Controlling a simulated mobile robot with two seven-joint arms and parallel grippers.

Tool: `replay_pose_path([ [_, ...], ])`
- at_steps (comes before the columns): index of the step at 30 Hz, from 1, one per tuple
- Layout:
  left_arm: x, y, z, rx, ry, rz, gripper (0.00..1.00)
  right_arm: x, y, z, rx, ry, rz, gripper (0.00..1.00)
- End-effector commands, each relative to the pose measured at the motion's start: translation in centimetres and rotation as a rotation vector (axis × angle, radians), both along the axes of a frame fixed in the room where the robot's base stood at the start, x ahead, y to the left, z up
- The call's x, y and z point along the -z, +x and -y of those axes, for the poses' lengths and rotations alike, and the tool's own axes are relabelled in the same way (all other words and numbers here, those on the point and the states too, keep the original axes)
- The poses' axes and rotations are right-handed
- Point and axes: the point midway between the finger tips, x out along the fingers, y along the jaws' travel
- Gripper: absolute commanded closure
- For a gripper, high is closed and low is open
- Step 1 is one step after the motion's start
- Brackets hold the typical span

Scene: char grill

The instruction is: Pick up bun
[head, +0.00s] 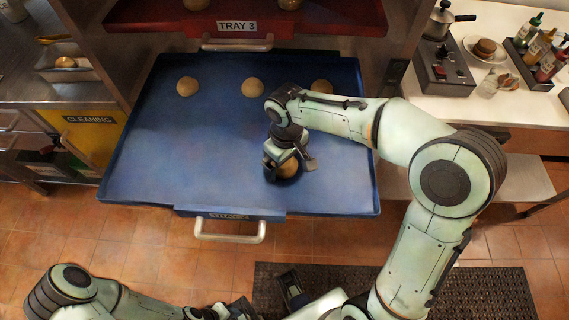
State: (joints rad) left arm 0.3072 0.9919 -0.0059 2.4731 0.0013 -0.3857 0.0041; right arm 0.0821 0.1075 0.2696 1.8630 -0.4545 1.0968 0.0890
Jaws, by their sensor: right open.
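A round tan bun (289,168) lies near the front right of the blue pulled-out tray (190,150). My right gripper (289,166) is just over this bun, pointing down, with its fingers apart; it partly covers the bun, and I cannot tell whether the fingers touch it. More buns sit in a row along the tray's back: one at the left (187,86), one in the middle (252,87) and one at the right (321,87), partly behind my right arm. My left arm is low at the bottom left; its gripper cannot be made out clearly.
A red tray (150,14) labelled TRAY 3, with buns, is above the back of the blue tray. The blue tray's handle (230,236) sticks out at the front.

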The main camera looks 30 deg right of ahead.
Motion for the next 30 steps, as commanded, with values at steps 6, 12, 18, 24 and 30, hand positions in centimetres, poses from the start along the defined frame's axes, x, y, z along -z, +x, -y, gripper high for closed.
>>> replay_pose_path([
  [6,0.1,0.0,0.0,0.000,0.000,0.000,0.57,0.8,0.0,0.0,0.001,0.000,0.000,0.00],
  [12,0.1,0.0,0.0,0.000,0.000,0.000,0.57,0.7,0.0,0.0,0.001,0.000,0.000,0.29],
  [18,0.1,0.0,0.0,0.000,0.000,0.000,0.57,0.7,0.0,0.0,0.000,0.000,0.000,0.59],
  [24,0.1,0.0,0.0,0.000,0.000,0.000,0.57,0.6,0.0,0.0,0.001,-0.001,0.001,0.59],
  [30,-0.2,0.1,0.0,0.000,0.000,0.001,0.57,-0.8,0.1,0.0,0.000,0.000,0.004,0.59],
])
